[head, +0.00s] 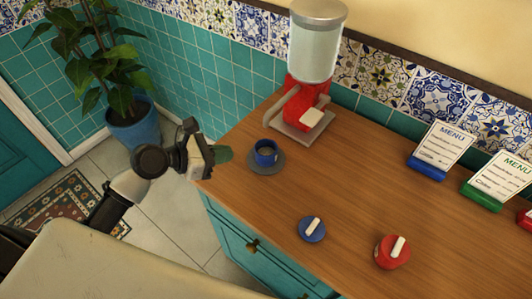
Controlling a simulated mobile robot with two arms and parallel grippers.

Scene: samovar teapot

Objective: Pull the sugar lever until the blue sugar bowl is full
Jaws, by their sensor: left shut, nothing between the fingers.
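The sugar dispenser (308,93) stands at the back left of the wooden counter, with a red body, a clear container (314,52) on top and a grey base tray. A grey lever (281,108) sticks out on its left side. A small open blue bowl (265,147) stands on a grey saucer (277,166) in front of the dispenser, beside its base tray; I cannot tell how full it is. My left gripper (222,155) is shut and empty by the counter's left edge, left of the bowl and apart from the lever. My right gripper is not in view.
A blue lid (311,232) with a white handle lies on the front of the counter. A red lidded bowl (389,257) stands to its right. Menu cards in blue (428,167) and green (482,195) stands are at the right. The counter's middle is clear.

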